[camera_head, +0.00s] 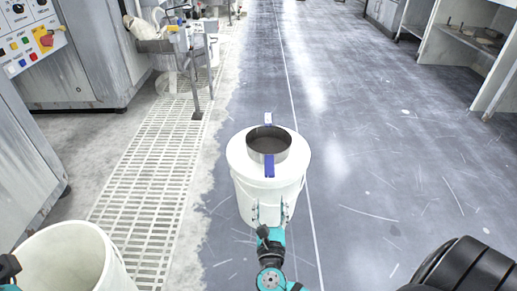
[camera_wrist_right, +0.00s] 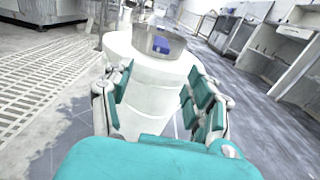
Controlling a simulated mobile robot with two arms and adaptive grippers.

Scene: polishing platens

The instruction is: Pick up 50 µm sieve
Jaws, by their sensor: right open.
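The sieve (camera_head: 269,147) is a round metal ring with a dark mesh and blue pieces at its front and back. It sits on top of a white lidded bucket (camera_head: 270,200) on the floor, and it also shows at the top of the right wrist view (camera_wrist_right: 160,42). My right gripper (camera_head: 271,212) is open and empty in front of the bucket, below the sieve. In the right wrist view its fingers (camera_wrist_right: 158,85) stand apart with the bucket wall beyond. A small dark and teal part of my left arm shows at the lower left edge; its fingers are not clear.
Another white bucket (camera_head: 66,262) stands at the lower left. Grey machine cabinets (camera_head: 98,50) line the left, with a metal floor grating (camera_head: 150,185) beside them. Open shelving (camera_head: 463,45) stands at the far right. The dark floor right of the lidded bucket is clear.

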